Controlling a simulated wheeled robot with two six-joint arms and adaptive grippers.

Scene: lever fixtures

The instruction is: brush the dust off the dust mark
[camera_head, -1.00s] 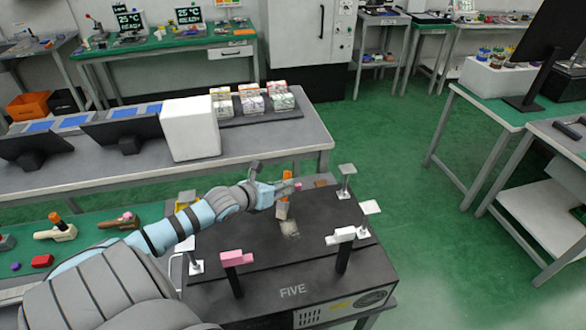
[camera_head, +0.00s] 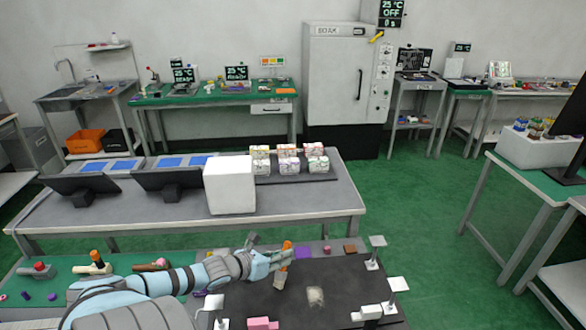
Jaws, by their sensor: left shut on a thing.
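The dust mark (camera_head: 316,295) is a pale, greyish patch on the dark top of the fixture (camera_head: 345,270). My left gripper (camera_head: 281,258) is above the fixture top, to the upper left of the mark. It is shut on a brush (camera_head: 287,246) with an orange handle, and the brush's pale lower part (camera_head: 281,279) points down. The brush is left of the mark and appears apart from it. My right gripper is not in view.
White-topped posts (camera_head: 377,241) stand at the fixture's right side. A pink lever (camera_head: 262,323) and a white lever (camera_head: 367,312) are at its front. Loose parts lie on the green mat (camera_head: 125,262) at left. A grey table with a white box (camera_head: 229,185) stands behind.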

